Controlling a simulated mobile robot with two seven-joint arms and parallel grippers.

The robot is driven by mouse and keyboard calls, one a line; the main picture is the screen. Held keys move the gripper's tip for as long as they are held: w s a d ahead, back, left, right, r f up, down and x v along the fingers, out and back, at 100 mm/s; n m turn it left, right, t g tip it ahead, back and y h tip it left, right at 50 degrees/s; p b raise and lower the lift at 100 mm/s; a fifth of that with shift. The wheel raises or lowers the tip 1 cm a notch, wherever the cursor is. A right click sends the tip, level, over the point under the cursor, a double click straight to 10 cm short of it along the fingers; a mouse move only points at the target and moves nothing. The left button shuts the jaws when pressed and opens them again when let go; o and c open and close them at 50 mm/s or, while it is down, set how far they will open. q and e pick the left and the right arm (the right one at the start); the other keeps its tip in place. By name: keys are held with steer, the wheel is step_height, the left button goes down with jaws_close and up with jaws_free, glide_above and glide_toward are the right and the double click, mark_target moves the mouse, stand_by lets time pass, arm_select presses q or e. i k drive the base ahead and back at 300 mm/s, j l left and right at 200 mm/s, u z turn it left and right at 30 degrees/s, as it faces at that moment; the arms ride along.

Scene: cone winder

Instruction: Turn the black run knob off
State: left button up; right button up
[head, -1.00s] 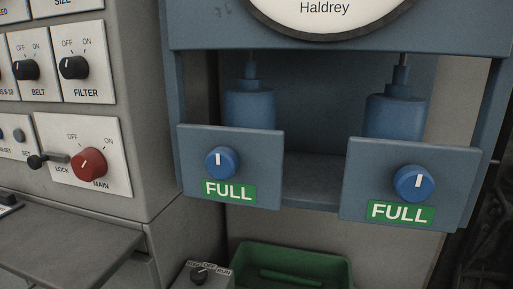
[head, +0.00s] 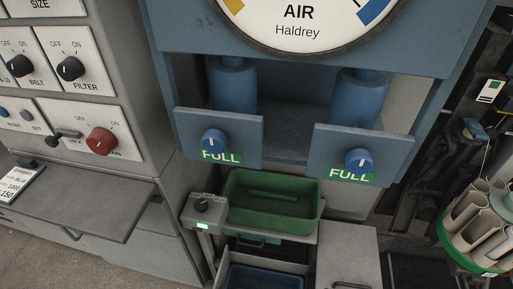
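A small black knob (head: 203,204) sits on top of a grey control box (head: 188,217) at the lower middle. The label behind it is too small to read fully now; in the earlier frame it ends in OFF and RUN. Which mark the knob points to is hard to tell. A small green lamp (head: 203,226) is lit on the front of the box. Neither of my grippers is in view.
A green tray (head: 232,220) stands right beside the box, under two blue FULL knobs (head: 214,141) (head: 359,160). The left panel has a red MAIN knob (head: 101,141) and black BELT and FILTER (head: 70,68) knobs. A grey shelf (head: 85,200) juts out at left.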

mark_target(201, 204)
steer(key=k+j, duration=0.1)
steer(key=k, duration=0.45)
steer(key=k+j, duration=0.1)
steer(key=k, duration=0.5)
steer(key=k+j, duration=0.1)
steer(key=k, duration=0.45)
